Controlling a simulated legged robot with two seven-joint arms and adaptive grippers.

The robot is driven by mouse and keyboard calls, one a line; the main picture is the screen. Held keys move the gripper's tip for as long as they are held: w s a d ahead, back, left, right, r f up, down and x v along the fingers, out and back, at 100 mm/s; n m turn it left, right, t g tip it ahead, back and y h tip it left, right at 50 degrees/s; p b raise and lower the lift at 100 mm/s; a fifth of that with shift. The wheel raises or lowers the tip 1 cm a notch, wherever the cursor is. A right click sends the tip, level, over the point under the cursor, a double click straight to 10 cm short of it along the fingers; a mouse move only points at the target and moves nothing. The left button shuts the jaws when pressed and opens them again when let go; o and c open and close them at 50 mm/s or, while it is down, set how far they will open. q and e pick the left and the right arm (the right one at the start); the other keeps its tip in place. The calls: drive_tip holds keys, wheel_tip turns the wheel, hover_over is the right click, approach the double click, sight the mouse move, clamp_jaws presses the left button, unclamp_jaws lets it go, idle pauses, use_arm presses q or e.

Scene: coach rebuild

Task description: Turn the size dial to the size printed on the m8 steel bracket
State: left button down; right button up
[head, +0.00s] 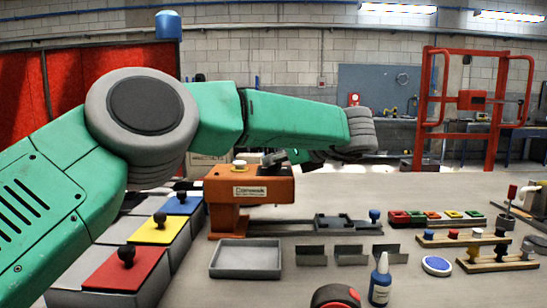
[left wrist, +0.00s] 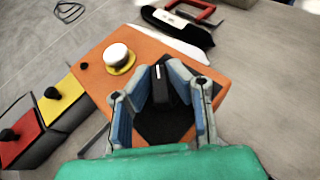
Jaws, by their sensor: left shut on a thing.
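The size dial (left wrist: 163,88) is a black knob with a white mark on top of the orange machine (head: 250,187). My left gripper (head: 285,158) is over the machine's top. In the left wrist view its blue-padded fingers (left wrist: 162,95) are on either side of the dial, shut on it. Any size marks around the dial are too small or hidden. Several small grey steel brackets (head: 311,256) stand in a row on the bench; I cannot read their print or tell which is m8. My right gripper is not in view.
A white button (left wrist: 118,57) on a yellow base sits beside the dial. A grey tray (head: 246,272) lies in front of the machine. Red, yellow and blue lidded bins (head: 125,272) stand left.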

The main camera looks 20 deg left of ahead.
use_arm(q)
drive_tip(key=shift+d+f, duration=0.15)
idle(0.3)
drive_tip(key=c, duration=1.5)
unclamp_jaws()
drive_tip(key=shift+c, duration=0.2)
drive_tip(key=shift+d, duration=0.15)
drive_tip(key=shift+s+d+r, duration=0.15)
drive_tip(key=shift+d+r, duration=0.2)
drive_tip(key=shift+d, duration=0.1)
drive_tip(key=v, duration=1.1)
drive_tip(key=shift+f, duration=0.15)
